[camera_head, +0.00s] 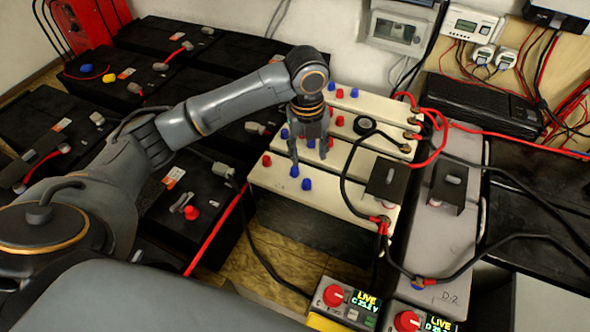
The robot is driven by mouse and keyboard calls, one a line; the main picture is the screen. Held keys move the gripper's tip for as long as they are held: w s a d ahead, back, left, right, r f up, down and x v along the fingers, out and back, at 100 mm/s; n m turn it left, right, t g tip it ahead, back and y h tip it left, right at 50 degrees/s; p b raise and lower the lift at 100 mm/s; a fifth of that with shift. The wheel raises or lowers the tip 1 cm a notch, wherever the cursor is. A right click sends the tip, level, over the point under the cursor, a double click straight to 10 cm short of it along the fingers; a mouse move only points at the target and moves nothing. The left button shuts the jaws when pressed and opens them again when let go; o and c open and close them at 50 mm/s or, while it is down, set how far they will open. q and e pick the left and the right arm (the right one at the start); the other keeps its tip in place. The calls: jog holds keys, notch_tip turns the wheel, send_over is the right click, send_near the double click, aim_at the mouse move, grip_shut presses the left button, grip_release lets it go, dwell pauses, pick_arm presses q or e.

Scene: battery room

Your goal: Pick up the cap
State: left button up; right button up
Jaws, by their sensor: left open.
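Several small red and blue caps sit on the cream-topped batteries (335,190) in the middle. A blue cap (295,171) and another blue cap (307,184) are on the nearest battery, with a red cap (267,160) to their left. Which one is the task's cap, I cannot tell. A round black piece (365,125) lies on a battery farther back. My left gripper (308,160) points down over these batteries, open, with its fingers apart. One finger ends close to the nearer blue caps; contact is unclear. My right gripper is out of view.
Black batteries (205,55) fill the left. Red and black cables cross the battery tops, and dark brackets (386,180) stand at the right. Two meters with red knobs (333,295) are at the front. A wall box (400,28) is behind.

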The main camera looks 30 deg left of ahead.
pick_arm(q)
notch_tip(320, 180, up, 4)
jog(key=m, duration=0.2)
send_over(295, 168)
notch_tip(295, 168, down, 8)
jog(key=shift+w+r, duration=0.15)
jog(key=shift+f+p, duration=0.35)
jog(key=shift+f, duration=2.4)
jog(key=shift+a, duration=0.1)
jog(key=c, duration=0.8)
